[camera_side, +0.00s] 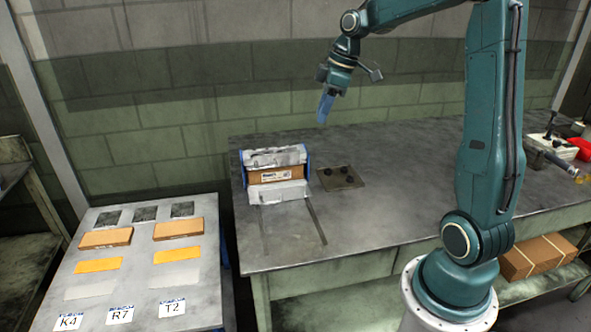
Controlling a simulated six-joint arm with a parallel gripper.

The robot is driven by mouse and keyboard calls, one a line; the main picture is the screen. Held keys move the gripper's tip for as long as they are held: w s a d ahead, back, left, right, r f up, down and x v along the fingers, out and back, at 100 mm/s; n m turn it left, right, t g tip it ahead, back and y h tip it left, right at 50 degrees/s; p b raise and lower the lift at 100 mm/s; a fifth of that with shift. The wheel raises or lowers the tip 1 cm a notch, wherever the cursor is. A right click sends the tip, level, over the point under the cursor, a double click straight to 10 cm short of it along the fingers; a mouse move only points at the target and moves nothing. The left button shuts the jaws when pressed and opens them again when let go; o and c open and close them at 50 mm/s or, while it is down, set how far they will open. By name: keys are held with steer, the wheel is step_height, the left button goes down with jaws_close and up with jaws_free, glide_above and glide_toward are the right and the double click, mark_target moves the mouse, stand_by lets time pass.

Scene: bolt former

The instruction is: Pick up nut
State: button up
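My gripper (325,107) hangs from the arm above the back part of the grey workbench (400,150), its blue fingers pointing down. It is well above the bench and touches nothing there. The fingers look like a single blue shape, so I cannot tell whether they are open or hold anything. A dark flat plate (350,183) lies on the bench, below and slightly right of my gripper. Small dark pieces (345,170) sit on it, too small to tell whether one is a nut.
A fixture with blue sides holding a labelled brown box (275,175) stands left of the plate. A lower table (140,260) at left bears brown blocks, orange and pale pieces, and cards K4, R7, T2. Tools (550,140) lie at far right. The bench's middle is clear.

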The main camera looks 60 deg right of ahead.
steer(key=d+f+n, duration=0.1)
steer(key=d+f, duration=0.5)
steer(key=d, duration=0.4)
steer(key=n+y, duration=0.2)
glide_toward(329, 170)
steer(key=shift+x, duration=1.4)
steer(key=shift+f, duration=0.1)
steer(key=shift+x, duration=2.45)
steer(key=shift+c, duration=0.2)
jaws_close()
